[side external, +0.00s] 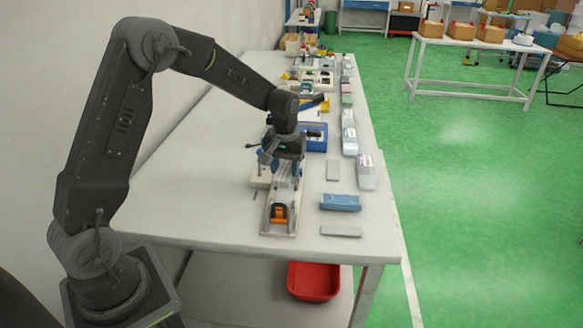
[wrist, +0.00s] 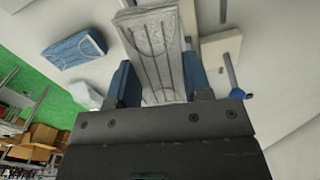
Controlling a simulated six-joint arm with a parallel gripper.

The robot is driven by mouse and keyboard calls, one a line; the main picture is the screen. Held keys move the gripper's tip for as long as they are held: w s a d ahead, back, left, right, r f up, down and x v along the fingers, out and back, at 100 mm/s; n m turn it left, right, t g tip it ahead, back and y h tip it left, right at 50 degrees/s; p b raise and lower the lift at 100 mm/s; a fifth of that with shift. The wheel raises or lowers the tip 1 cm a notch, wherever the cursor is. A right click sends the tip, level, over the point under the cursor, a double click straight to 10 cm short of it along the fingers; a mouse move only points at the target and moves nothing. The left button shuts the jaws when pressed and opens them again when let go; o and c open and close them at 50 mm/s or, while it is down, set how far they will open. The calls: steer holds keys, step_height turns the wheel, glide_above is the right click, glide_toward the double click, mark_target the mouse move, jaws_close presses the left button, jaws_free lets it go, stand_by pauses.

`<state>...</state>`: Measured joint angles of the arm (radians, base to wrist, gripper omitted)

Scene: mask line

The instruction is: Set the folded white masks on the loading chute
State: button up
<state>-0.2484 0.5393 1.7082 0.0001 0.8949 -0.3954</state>
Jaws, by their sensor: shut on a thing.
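My gripper (side external: 285,166) points down over the pale loading chute (side external: 268,224) near the front of the table. In the wrist view its blue fingers (wrist: 160,80) are shut on the folded white masks (wrist: 155,38), a stack with pleat lines, one finger at each side. The white masks also show under the gripper in the side external view (side external: 284,181), close above the chute or touching it; I cannot tell which. An orange part (side external: 279,213) sits at the chute's near end.
A folded blue mask stack (side external: 341,202) lies right of the chute, also in the wrist view (wrist: 74,49). Flat grey pieces (side external: 341,231) and white boxes (side external: 365,171) lie along the right edge. A blue machine (side external: 314,137) stands behind. The table's left is clear.

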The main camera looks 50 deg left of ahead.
mark_target(284, 196)
steer(key=shift+a+f+n, duration=0.25)
steer(key=shift+a+n, duration=0.1)
steer(key=shift+n, duration=0.45)
steer(key=shift+f, duration=3.4)
steer(key=shift+f, duration=0.2)
steer(key=o, duration=1)
steer(key=shift+c, duration=0.2)
steer(key=shift+r, duration=0.2)
steer(key=shift+r, duration=0.85)
steer(key=shift+r, duration=0.1)
